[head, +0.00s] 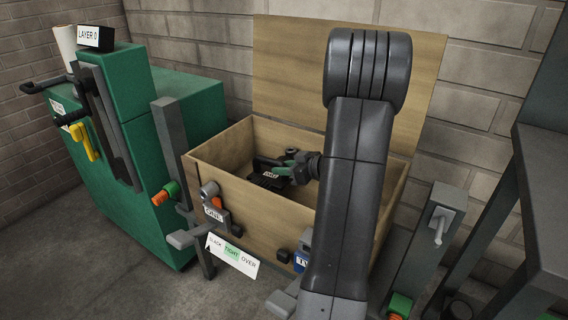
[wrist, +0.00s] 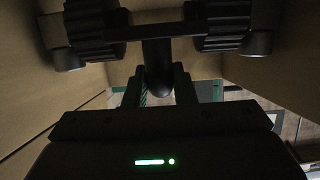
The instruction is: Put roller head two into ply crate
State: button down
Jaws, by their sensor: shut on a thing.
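The ply crate (head: 232,187) stands open at the centre of the head view, its lid up against the wall. My gripper (head: 284,171) reaches inside it, below the rim. It is shut on the stem of a dark roller head (head: 266,181), which has a small pale label too small to read. In the wrist view, two ribbed rollers joined by a bar show on the roller head (wrist: 222,22), and my fingers (wrist: 160,88) close around its dark stem. Crate walls are on both sides. I cannot tell whether the roller head touches the crate floor.
A green machine (head: 150,150) with levers stands left of the crate. A plate marked ONE (head: 213,214) and a SLACK/TIGHT/OVER sign (head: 232,256) are in front. A blue label (head: 301,262) is partly hidden by my arm. A dark bench (head: 540,205) stands at right.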

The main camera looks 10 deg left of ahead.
jog(key=b, duration=0.2)
jog(key=shift+w+f+b, duration=0.1)
jog(key=shift+f+b, duration=0.1)
jog(key=shift+b, duration=0.1)
dwell(0.9)
jog(key=c, duration=1.2)
grip_release()
jog(key=shift+f, duration=0.25)
jog(key=shift+s, duration=0.2)
jog(key=r+p, duration=0.2)
jog(key=p, duration=0.1)
jog(key=v, duration=1.1)
jog(key=shift+s+d+f+p, duration=0.2)
jog(key=shift+d+f+p, duration=0.05)
jog(key=shift+d+p, duration=0.25)
